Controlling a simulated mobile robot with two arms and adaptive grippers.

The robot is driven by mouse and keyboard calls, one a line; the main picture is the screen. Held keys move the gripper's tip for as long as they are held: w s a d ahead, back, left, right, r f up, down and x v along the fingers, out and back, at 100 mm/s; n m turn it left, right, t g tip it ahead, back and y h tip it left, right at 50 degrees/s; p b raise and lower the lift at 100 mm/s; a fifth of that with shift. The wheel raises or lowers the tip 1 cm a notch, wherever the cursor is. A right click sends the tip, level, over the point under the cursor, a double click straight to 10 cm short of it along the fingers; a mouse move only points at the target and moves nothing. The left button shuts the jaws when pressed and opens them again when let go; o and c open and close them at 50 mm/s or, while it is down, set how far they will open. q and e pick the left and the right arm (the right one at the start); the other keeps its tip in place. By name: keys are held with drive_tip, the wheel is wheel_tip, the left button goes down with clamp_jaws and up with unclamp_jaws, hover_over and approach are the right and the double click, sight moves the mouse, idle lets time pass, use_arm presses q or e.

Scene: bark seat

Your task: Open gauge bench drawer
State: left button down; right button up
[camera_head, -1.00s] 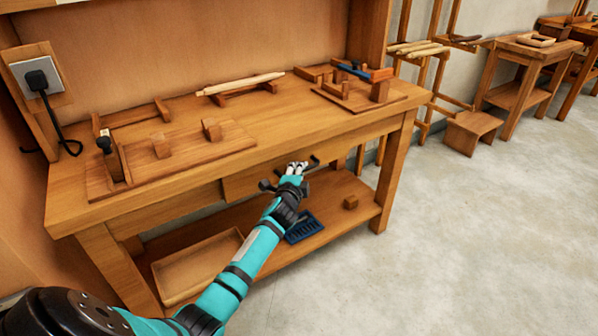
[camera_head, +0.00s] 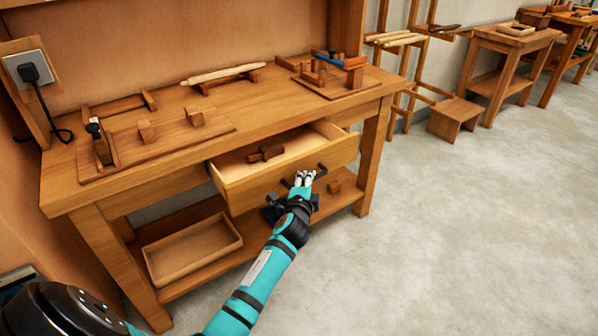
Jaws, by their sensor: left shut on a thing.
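The gauge bench (camera_head: 72,178) is a wooden workbench with a lower shelf. Its drawer (camera_head: 262,188) is pulled well out of the front, and a small dark wooden piece (camera_head: 265,153) lies inside. My left gripper (camera_head: 304,178) is at the drawer front, shut on the dark handle (camera_head: 321,170). The gripper covers part of the handle. My right gripper is not in view.
A shallow wooden tray (camera_head: 192,250) and a small wooden block (camera_head: 334,187) are on the lower shelf. Wooden fixtures (camera_head: 145,131) stand on the benchtop. A low stool (camera_head: 454,117) is at right; the floor (camera_head: 450,240) in front is clear.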

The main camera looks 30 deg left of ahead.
use_arm(q)
drive_tip(key=shift+s+d+f, duration=0.1)
drive_tip(key=shift+s+d, duration=0.25)
drive_tip(key=shift+d, duration=0.35)
drive_tip(key=shift+s+d+f, duration=0.1)
drive_tip(key=shift+s+d, duration=0.2)
drive_tip(key=shift+d, duration=0.35)
drive_tip(key=shift+s+d+f, duration=0.1)
drive_tip(key=shift+s+d, duration=0.25)
drive_tip(key=shift+d, duration=0.35)
drive_tip(key=c, duration=1.6)
unclamp_jaws()
drive_tip(key=shift+r, duration=0.1)
drive_tip(key=v, duration=1.2)
